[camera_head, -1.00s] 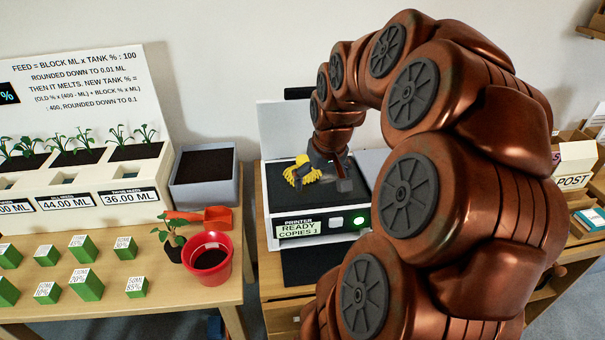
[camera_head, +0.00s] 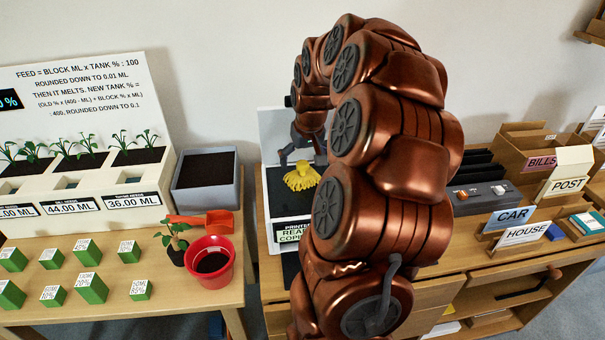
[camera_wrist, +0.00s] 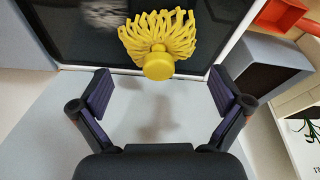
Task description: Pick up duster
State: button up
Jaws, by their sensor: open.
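The yellow duster (camera_head: 301,174) lies on the dark top of the printer (camera_head: 283,240). In the wrist view the duster (camera_wrist: 158,44) shows its strands spread away from me and a round yellow knob nearest me. My gripper (camera_head: 297,150) is above and behind the duster in the head view. In the wrist view my gripper (camera_wrist: 164,90) is open and empty, its two fingers wide apart, with the duster ahead of the fingertips, roughly centred between them. My arm hides much of the printer's right side.
A grey soil box (camera_head: 207,180), an orange scoop (camera_head: 212,222) and a red pot (camera_head: 210,260) stand left of the printer. Green blocks (camera_head: 90,288) sit on the left table. Letter trays and signs (camera_head: 523,236) fill the right desk. A white lid stands behind the printer.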

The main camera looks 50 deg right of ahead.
aim_at(302, 163)
jog(key=shift+w+d, duration=0.15)
jog(key=shift+w, duration=0.15)
jog(key=shift+p+x, duration=0.45)
jog(key=shift+x, duration=2.05)
jog(key=shift+c, duration=0.2)
jog(key=c, duration=1.2)
